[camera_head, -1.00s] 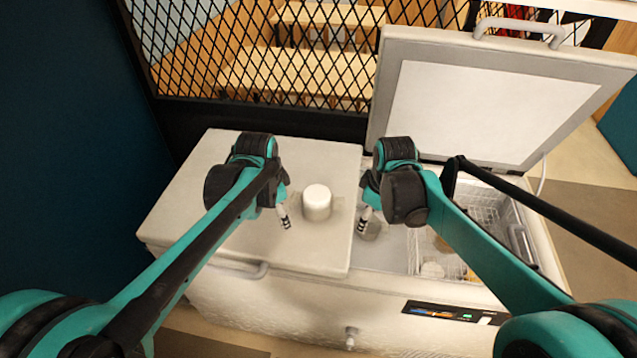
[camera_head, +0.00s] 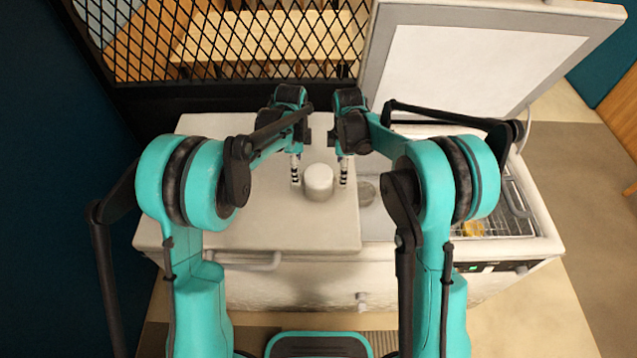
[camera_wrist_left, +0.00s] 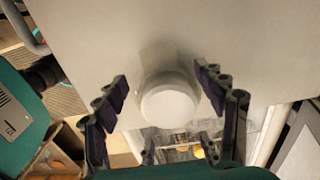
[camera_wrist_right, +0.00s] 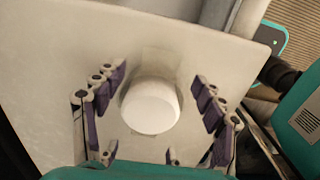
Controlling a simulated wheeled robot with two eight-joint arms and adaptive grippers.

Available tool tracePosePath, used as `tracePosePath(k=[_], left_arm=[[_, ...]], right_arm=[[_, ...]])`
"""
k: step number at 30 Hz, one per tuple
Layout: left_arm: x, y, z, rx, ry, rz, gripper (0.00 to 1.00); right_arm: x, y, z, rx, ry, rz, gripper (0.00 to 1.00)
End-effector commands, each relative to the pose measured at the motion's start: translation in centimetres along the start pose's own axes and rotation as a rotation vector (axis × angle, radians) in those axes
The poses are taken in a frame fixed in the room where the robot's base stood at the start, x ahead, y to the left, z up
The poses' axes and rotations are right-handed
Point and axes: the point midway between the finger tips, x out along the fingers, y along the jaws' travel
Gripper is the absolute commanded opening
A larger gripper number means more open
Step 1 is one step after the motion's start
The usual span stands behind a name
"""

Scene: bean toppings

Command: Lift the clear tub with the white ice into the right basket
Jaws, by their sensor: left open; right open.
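The tub with white contents (camera_head: 319,181) stands upright on the shut left lid of the chest freezer. It also shows in the left wrist view (camera_wrist_left: 168,104) and in the right wrist view (camera_wrist_right: 151,106), as a white round top. My left gripper (camera_head: 295,180) is open just left of the tub, and my right gripper (camera_head: 344,180) is open just right of it. In both wrist views the tub lies between or just ahead of spread fingers, with no clear contact. The right basket (camera_head: 500,215) is in the open right half of the freezer, partly hidden by my right arm.
The shut left lid (camera_head: 230,215) is otherwise bare. The raised right lid (camera_head: 470,65) stands behind the open half. A round greyish item (camera_head: 366,193) sits inside the opening, close right of my right gripper. A mesh partition (camera_head: 230,45) stands behind the freezer.

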Motion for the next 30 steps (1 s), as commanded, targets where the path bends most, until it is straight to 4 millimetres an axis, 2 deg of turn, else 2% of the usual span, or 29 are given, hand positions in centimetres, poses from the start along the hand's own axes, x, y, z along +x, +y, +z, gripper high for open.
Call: tracePosePath(k=[6, 12, 17, 24, 25, 26, 30], left_arm=[[3.5, 0.0, 0.0, -0.001, 0.0, 0.0, 0.71], [5.8, 0.0, 0.0, -0.001, 0.0, 0.0, 0.71], [6.6, 0.0, 0.0, -0.001, 0.0, -0.001, 0.71], [6.6, 0.0, 0.0, -0.001, 0.0, 0.0, 0.71], [6.6, 0.0, 0.0, -0.001, 0.0, 0.0, 0.68], [6.6, 0.0, 0.0, -0.001, 0.0, 0.0, 0.6], [6.6, 0.0, 0.0, -0.001, 0.0, -0.001, 0.23]], right_arm=[[3.5, 0.0, 0.0, 0.001, 0.0, 0.0, 0.71], [5.9, 0.0, 0.0, 0.001, 0.0, 0.001, 0.71], [6.6, 0.0, 0.0, 0.001, 0.0, 0.001, 0.71], [6.6, 0.0, 0.0, 0.001, 0.0, 0.001, 0.71], [6.6, 0.0, 0.0, 0.001, 0.0, 0.001, 0.68], [6.6, 0.0, 0.0, 0.001, 0.0, 0.001, 0.6], [6.6, 0.0, 0.0, 0.001, 0.0, 0.001, 0.23]])
